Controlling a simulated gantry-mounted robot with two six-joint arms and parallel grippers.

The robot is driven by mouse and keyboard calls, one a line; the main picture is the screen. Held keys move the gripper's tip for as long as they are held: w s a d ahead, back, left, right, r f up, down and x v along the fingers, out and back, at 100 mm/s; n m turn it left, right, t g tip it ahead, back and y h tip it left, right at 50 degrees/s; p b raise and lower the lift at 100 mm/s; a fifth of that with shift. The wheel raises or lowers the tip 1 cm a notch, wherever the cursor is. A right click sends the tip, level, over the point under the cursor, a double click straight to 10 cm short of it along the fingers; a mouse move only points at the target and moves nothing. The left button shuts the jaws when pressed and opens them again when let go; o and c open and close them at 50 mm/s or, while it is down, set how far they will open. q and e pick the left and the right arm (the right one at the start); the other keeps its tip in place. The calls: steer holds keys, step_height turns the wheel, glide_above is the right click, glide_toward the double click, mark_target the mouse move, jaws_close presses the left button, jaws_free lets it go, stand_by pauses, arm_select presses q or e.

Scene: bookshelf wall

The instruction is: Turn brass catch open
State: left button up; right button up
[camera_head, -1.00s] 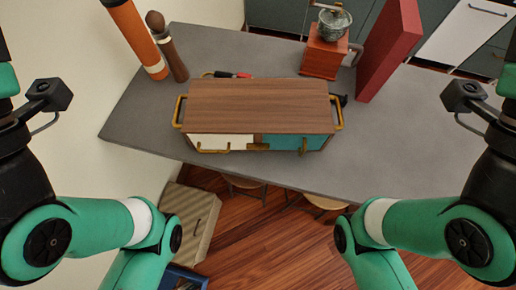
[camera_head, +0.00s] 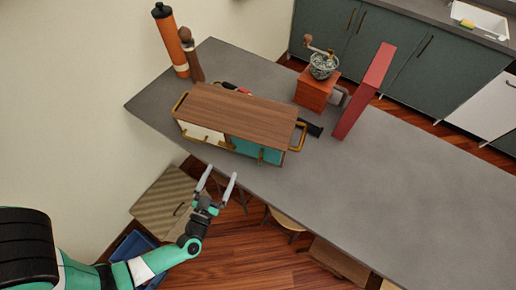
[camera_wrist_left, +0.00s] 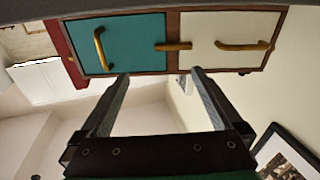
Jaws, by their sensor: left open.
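A wooden cabinet (camera_head: 243,112) stands on the grey table, with a white door (camera_head: 202,132) and a teal door (camera_head: 248,149) on its front. The brass catch (camera_head: 227,144) is at the seam between the doors. In the left wrist view the picture is upside down, and the catch (camera_wrist_left: 173,46) lies straight across the seam, over parts of both doors. Each door has a brass handle. My left gripper (camera_head: 219,175) is open and empty, below and in front of the cabinet, apart from the catch. Its fingers (camera_wrist_left: 160,78) point toward the cabinet front. My right gripper is out of view.
On the table (camera_head: 400,160) stand an orange cylinder (camera_head: 172,42), a brown mill (camera_head: 192,58), a coffee grinder (camera_head: 316,90) and a red upright slab (camera_head: 362,92). A striped box (camera_head: 166,203) and stools are below the front edge. The table's right part is clear.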

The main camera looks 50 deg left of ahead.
mark_target(226, 147)
arm_select(q)
steer(key=w+a, duration=0.2)
steer(key=w+a+b, duration=0.1)
steer(key=w+a, duration=0.1)
steer(key=a, duration=0.1)
steer(key=w+a+b, duration=0.1)
steer(key=w+a, duration=0.1)
steer(key=shift+w+a+f, duration=0.1)
steer(key=shift+a+f, duration=0.15)
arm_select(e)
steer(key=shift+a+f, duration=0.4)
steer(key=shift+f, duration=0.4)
arm_select(q)
steer(key=c, duration=1.1)
